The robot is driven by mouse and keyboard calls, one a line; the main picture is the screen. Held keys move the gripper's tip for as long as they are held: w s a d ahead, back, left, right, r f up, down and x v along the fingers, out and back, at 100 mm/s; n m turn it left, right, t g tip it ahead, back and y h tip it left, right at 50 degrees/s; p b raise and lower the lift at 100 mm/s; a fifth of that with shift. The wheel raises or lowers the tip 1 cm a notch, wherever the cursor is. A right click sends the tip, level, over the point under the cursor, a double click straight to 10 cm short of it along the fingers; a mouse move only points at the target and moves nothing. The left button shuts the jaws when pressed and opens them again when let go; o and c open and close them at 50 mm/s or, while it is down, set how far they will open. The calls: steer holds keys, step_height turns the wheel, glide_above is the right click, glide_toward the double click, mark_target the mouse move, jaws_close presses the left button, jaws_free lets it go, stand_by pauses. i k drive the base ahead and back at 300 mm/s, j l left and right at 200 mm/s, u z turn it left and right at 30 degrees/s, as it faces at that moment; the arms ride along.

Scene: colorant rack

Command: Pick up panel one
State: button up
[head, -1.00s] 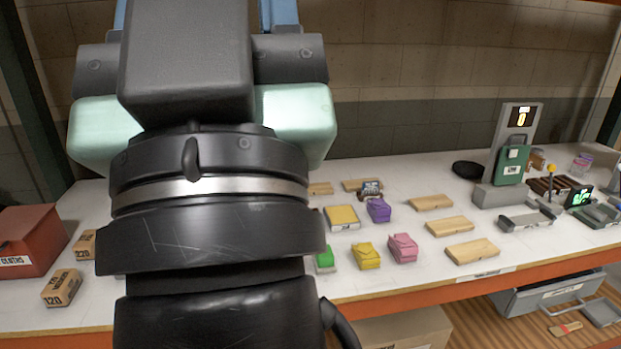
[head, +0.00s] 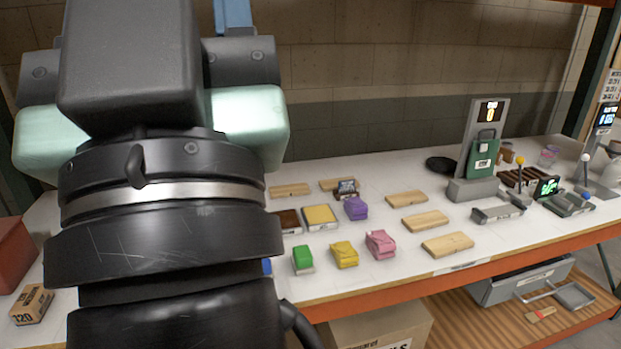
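Several pale wooden panels lie flat on the white bench top: one at the front right (head: 447,243), one behind it (head: 424,222), one farther back (head: 406,198) and others at the back left, including one (head: 289,190) beside my arm. I read no number on them, so I cannot tell which is panel one. My arm fills the left of the head view, close to the camera. Its fingertips are not clearly visible, and I cannot tell whether my gripper is open or shut. I see no panel held. My arm hides the left part of the bench.
Green (head: 303,259), yellow (head: 344,254), pink (head: 380,244) and purple (head: 356,208) packs stand mid-bench. A yellow-topped block (head: 320,216) sits behind. A grey stand with a green case (head: 482,156) is at right. A box marked 120 (head: 32,304) is at left.

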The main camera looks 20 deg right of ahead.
mark_target(426, 220)
steer(key=i+l+z, duration=0.15)
steer(key=z, duration=0.2)
steer(key=i+l+z, duration=0.1)
steer(key=i+z, duration=0.65)
steer(key=i, duration=0.4)
steer(key=i+j+z, duration=0.1)
steer(key=i, duration=0.3)
